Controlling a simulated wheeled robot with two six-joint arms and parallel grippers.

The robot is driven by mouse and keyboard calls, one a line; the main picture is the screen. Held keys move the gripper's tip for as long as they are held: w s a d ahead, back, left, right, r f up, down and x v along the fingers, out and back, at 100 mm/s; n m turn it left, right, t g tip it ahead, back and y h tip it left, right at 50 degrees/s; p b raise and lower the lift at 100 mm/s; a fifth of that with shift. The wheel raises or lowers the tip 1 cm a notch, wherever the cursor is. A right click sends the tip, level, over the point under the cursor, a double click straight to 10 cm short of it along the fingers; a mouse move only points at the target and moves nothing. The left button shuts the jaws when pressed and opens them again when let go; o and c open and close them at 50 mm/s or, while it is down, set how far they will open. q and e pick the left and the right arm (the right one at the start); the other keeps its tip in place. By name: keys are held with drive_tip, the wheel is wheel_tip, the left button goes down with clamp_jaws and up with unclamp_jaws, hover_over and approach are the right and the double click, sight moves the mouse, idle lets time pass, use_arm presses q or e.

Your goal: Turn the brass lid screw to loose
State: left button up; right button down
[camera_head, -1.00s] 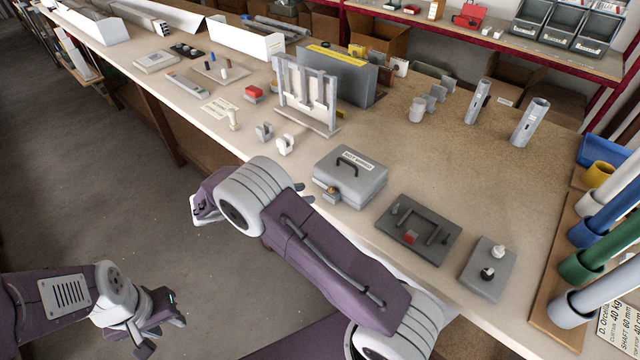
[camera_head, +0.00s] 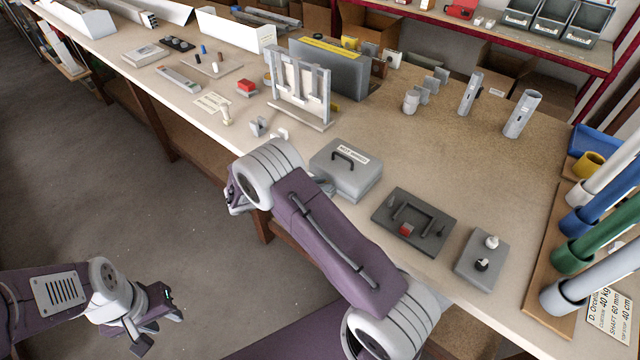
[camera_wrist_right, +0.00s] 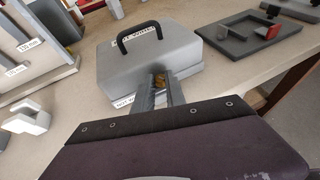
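The grey case (camera_head: 347,172) with a black handle stands near the table's front edge; it also shows in the right wrist view (camera_wrist_right: 150,60). Its brass lid screw (camera_wrist_right: 159,80) shows on the case's front, between the two fingers of my right gripper (camera_wrist_right: 160,88). The fingers stand apart, on either side of the screw; I cannot tell whether they touch it. In the head view my right arm hides the screw and most of that gripper. My left gripper (camera_head: 160,328) is open and empty over the floor at the lower left.
A dark tray (camera_head: 414,222) with a red block and a grey box with two knobs (camera_head: 481,258) stand right of the case. A white clip (camera_wrist_right: 28,117) and an upright frame (camera_head: 300,90) are on its left.

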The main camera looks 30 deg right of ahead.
drive_tip(key=shift+s, duration=0.1)
drive_tip(key=n+t, duration=0.2)
drive_tip(key=shift+s+t+y, duration=0.2)
drive_tip(key=shift+t+y, duration=0.1)
drive_tip(key=shift+s+d+f+n+t+y, duration=0.15)
drive_tip(key=shift+n+t+y, duration=0.15)
drive_tip(key=shift+n+t, duration=0.55)
drive_tip(key=shift+s+d+n+t+y+b, duration=0.1)
drive_tip(key=shift+s+n+t+y+b, duration=0.1)
drive_tip(key=shift+n+t+y+b, duration=0.45)
drive_tip(key=shift+s+d+n+t+y+b, duration=0.15)
drive_tip(key=shift+n+t+y+b, duration=0.4)
drive_tip(key=shift+n+t+b, duration=0.65)
drive_tip(key=shift+s+n+t+y+b, duration=0.1)
drive_tip(key=shift+n+t+y+b, duration=0.3)
drive_tip(key=shift+n+y+b, duration=0.3)
drive_tip(key=shift+d+b, duration=0.1)
drive_tip(key=shift+b, duration=0.2)
drive_tip(key=shift+r+n+t, duration=0.2)
drive_tip(key=shift+n+t, duration=0.1)
